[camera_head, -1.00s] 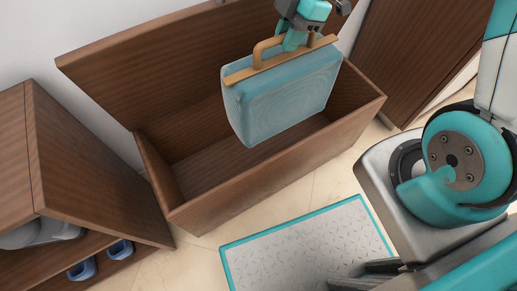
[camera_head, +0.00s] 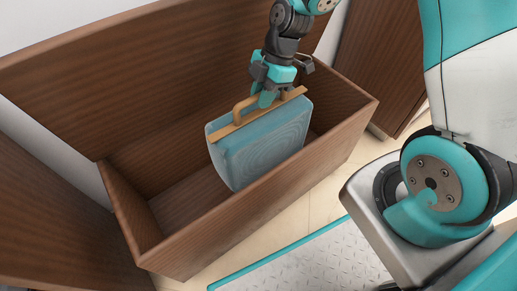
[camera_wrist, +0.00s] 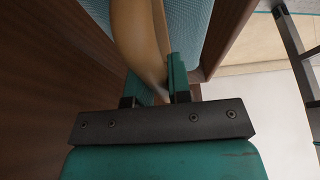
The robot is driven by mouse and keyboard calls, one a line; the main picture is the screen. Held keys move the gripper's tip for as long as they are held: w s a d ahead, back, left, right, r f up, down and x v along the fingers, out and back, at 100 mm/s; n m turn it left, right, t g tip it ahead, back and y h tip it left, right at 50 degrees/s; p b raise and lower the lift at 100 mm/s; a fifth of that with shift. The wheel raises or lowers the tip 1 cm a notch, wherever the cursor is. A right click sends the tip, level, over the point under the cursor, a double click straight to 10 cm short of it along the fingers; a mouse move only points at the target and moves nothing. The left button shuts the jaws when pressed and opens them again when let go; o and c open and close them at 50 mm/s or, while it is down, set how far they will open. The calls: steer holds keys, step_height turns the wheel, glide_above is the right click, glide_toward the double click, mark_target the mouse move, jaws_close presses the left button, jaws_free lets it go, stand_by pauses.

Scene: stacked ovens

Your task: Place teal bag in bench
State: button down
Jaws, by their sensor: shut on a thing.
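The teal bag (camera_head: 262,146) has a tan wooden top bar and handle. It hangs upright, slightly tilted, in or over the open wooden bench (camera_head: 225,222), a box with its lid (camera_head: 150,75) raised at the back. My gripper (camera_head: 266,98) is shut on the bag's handle from above. In the wrist view my gripper (camera_wrist: 160,90) has its fingers on either side of the tan handle (camera_wrist: 138,40), with part of the teal bag (camera_wrist: 195,25) beyond. The bag hides part of the bench's inside and front rim, so I cannot tell how deep its bottom is.
A wooden cabinet (camera_head: 50,225) stands close at the left of the bench. Another wooden panel (camera_head: 385,65) stands at the right. The left part of the bench's inside is clear.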

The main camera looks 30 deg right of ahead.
step_height(320, 180, down, 15)
steer(key=b, duration=0.6)
steer(key=shift+r, duration=0.15)
steer(key=c, duration=1.1)
jaws_free()
steer(key=shift+o, duration=0.2)
